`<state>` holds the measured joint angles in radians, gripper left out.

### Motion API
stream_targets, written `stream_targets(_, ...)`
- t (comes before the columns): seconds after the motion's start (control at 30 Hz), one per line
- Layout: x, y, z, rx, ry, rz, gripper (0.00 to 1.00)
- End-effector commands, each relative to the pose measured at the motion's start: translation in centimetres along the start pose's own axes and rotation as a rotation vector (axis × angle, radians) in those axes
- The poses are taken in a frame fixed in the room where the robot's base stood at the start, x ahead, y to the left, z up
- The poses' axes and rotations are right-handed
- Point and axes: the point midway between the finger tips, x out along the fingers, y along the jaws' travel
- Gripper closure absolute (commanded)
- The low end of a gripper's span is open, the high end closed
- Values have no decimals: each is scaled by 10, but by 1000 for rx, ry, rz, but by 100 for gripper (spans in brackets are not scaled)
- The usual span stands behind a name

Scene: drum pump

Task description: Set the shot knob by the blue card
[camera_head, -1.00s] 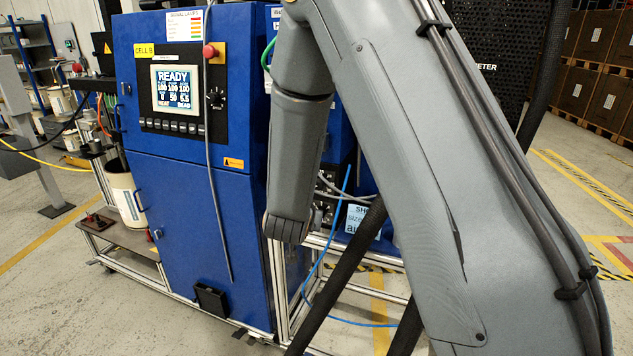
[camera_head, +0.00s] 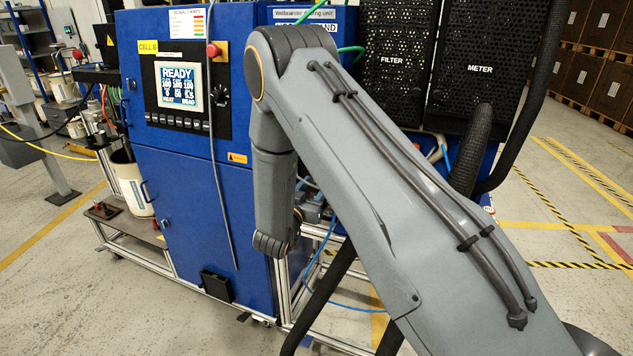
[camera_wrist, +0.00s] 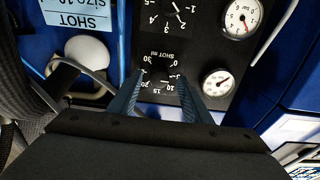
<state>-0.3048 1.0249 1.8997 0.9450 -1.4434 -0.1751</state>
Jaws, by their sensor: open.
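In the wrist view, upside down, a black panel carries the shot knob's dial (camera_wrist: 160,83), marked SHOT ml with numbers up to 30. The knob itself is dark, and its setting cannot be made out. My gripper (camera_wrist: 160,80) is open, with its two blue-grey fingertips on either side of this dial; I cannot tell whether they touch the knob. In the head view my arm hides the gripper, dial and card.
A second numbered dial (camera_wrist: 174,15) sits just beyond the shot dial. Two round gauges, one upper (camera_wrist: 238,18) and one lower (camera_wrist: 217,83), are right of my fingers. A white rounded part (camera_wrist: 88,52) and hoses are at left. The blue cabinet (camera_head: 185,220) stands beside my arm.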

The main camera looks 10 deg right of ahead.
Motion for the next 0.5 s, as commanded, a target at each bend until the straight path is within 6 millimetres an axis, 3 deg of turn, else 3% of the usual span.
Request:
stream_targets(0.2,15,1,0,0,-1,1,55)
stream_targets(0.43,15,0,0,0,-1,0,55)
stream_targets(0.5,15,0,0,0,-1,0,64)
